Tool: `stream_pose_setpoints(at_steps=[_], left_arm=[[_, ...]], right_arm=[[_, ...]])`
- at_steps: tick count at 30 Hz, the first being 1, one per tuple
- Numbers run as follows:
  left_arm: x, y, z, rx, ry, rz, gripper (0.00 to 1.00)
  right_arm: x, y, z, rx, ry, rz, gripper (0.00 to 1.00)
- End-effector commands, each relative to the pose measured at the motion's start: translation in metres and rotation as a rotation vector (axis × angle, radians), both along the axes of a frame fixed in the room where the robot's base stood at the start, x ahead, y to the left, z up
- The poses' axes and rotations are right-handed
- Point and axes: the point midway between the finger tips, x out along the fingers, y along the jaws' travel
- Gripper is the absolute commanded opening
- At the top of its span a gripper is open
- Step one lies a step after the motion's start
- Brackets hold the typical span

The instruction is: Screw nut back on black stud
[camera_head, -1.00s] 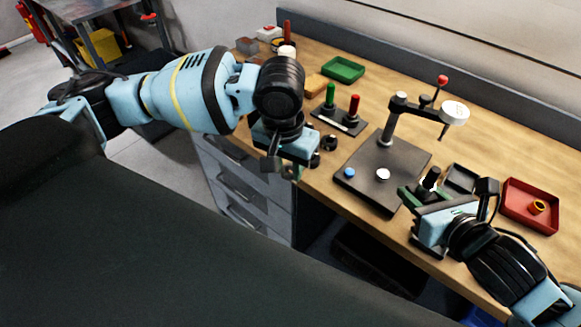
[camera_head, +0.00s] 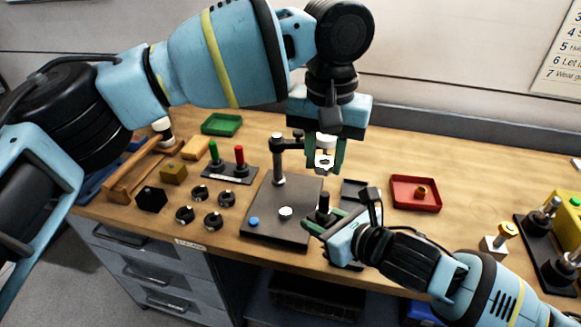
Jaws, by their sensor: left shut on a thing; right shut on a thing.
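My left gripper (camera_head: 325,158) hangs fingers down above the bench, to the right of the stand. Its green fingers are shut on a pale nut (camera_head: 324,161) with a dark hole. The nut is above the black stud (camera_head: 323,203), with a gap between them. My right gripper (camera_head: 318,222) reaches in from the lower right, low at the bench's front. Its green fingers are shut around the upright black stud, whose top shows above them. The stud's lower part is hidden by the fingers.
A gauge stand on a dark plate (camera_head: 262,232) is just left of the stud. A black tray (camera_head: 352,187) and a red tray (camera_head: 428,205) lie to the right. Several black rings (camera_head: 212,221) and a peg block (camera_head: 230,175) lie left. A stud fixture (camera_head: 541,255) stands far right.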

Motion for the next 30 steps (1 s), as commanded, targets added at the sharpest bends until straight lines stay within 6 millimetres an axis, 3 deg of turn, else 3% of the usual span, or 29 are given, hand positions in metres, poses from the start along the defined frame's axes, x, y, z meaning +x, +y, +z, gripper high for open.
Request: stream_pose_setpoints(at_steps=[13, 30], left_arm=[[-0.002, -0.007, 0.001, 0.004, 0.0, -0.008, 0.08], [-0.002, -0.006, -0.041, 0.004, 0.0, -0.008, 0.08]], right_arm=[[0.0, 0.0, 0.002, 0.003, -0.004, 0.0, 0.0], [0.0, 0.0, 0.002, 0.003, -0.004, 0.0, 0.0]])
